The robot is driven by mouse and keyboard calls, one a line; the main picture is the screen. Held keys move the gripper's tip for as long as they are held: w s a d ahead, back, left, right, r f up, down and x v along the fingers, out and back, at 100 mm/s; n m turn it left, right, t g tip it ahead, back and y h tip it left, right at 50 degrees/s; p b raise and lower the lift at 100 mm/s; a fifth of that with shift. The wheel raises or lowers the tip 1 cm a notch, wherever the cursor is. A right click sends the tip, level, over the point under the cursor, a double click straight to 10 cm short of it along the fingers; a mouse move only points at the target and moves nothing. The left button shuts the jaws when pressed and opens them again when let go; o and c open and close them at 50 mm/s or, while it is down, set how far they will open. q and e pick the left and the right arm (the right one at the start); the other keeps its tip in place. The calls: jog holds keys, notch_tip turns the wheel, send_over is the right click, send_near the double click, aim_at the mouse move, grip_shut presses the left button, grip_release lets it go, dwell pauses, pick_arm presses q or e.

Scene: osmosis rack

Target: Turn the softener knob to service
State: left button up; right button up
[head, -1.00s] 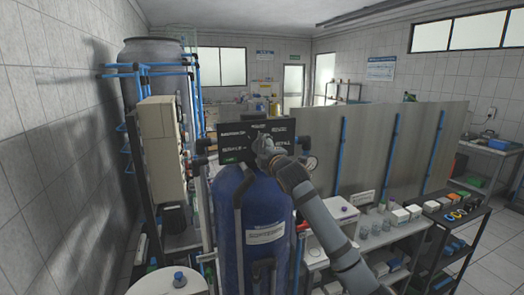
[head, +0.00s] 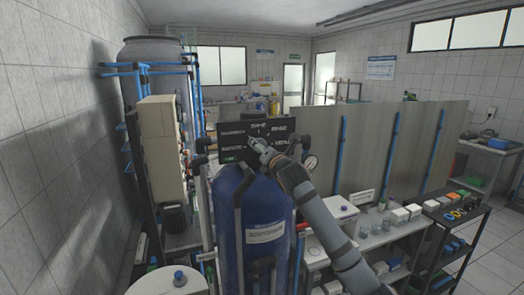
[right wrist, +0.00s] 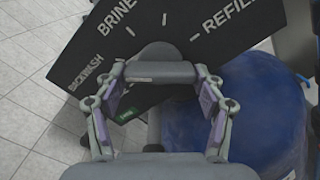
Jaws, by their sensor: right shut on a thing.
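The softener's black control panel (head: 240,132) with white position words stands on top of the blue tank (head: 262,215) in the head view. In the right wrist view the panel (right wrist: 195,30) shows BACKWASH, BRINE and REFILL. The grey knob (right wrist: 158,50) sits at the panel's middle. My right gripper (right wrist: 158,75) is shut on the knob, with a finger on each side of it. In the head view my right gripper (head: 257,147) covers most of the knob, so its pointing direction is hard to tell. My left gripper is out of view.
A pressure gauge (head: 310,162) and black pipes sit close right of the panel. A beige box (head: 160,150) stands left of the tank. A bench with bottles and boxes (head: 400,214) lies to the right, below a grey partition (head: 370,150).

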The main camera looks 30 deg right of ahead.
jog(key=shift+d+f+n, duration=0.1)
jog(key=shift+f+n, duration=0.05)
jog(key=shift+n, duration=3.95)
jog(key=o, duration=1.2)
jog(key=shift+c, duration=0.2)
jog(key=v, duration=0.7)
jog(key=shift+s, duration=0.25)
